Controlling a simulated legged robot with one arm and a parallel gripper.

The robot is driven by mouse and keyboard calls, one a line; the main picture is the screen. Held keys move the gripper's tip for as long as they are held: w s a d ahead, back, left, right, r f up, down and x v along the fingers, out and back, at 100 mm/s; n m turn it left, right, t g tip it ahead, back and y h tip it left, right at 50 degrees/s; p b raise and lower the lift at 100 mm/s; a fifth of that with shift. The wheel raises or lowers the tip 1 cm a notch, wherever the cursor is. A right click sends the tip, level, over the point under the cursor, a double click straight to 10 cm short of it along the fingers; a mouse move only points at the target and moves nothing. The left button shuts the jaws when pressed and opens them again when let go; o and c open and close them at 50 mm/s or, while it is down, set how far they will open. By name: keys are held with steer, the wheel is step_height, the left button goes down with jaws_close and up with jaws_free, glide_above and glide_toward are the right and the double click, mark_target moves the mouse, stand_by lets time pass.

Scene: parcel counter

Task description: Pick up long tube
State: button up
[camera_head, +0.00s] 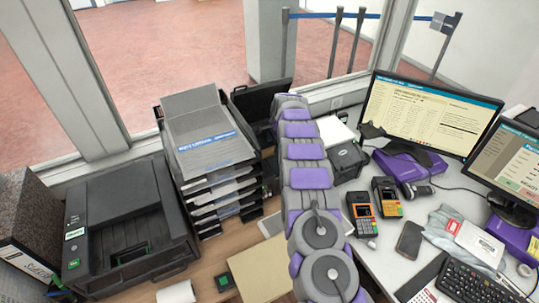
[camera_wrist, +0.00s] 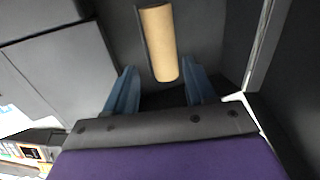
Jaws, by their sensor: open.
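In the wrist view, a brown cardboard tube (camera_wrist: 157,40) stands out against a dark grey surface, with its near end just ahead of my gripper (camera_wrist: 161,72). The two blue fingers are apart, one on each side of the tube's near end, and nothing is held between them. I cannot tell how far the tube is from the fingers in depth. In the head view my arm reaches away over the counter and hides my gripper; the tube does not show there.
A stack of paper trays (camera_head: 211,150) stands left of my arm, with a printer (camera_head: 125,222) further left. A dark open box (camera_head: 257,98) is near my arm's far end. Card terminals (camera_head: 362,213), a monitor (camera_head: 430,112) and a phone (camera_head: 409,240) are on the right.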

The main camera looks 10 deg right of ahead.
mark_target(270, 150)
steer(key=shift+f, duration=0.35)
steer(key=f, duration=0.1)
steer(key=a+f+b, duration=0.1)
steer(key=w+f, duration=0.1)
steer(key=shift+a, duration=0.3)
steer(key=shift+w+f+b, duration=0.3)
steer(key=shift+f+b, duration=0.05)
steer(key=shift+f, duration=0.2)
steer(key=shift+d+f, duration=0.2)
steer(key=shift+f, duration=0.05)
steer(key=shift+a, duration=0.15)
steer(key=c, duration=0.8)
steer(key=shift+r, duration=0.1)
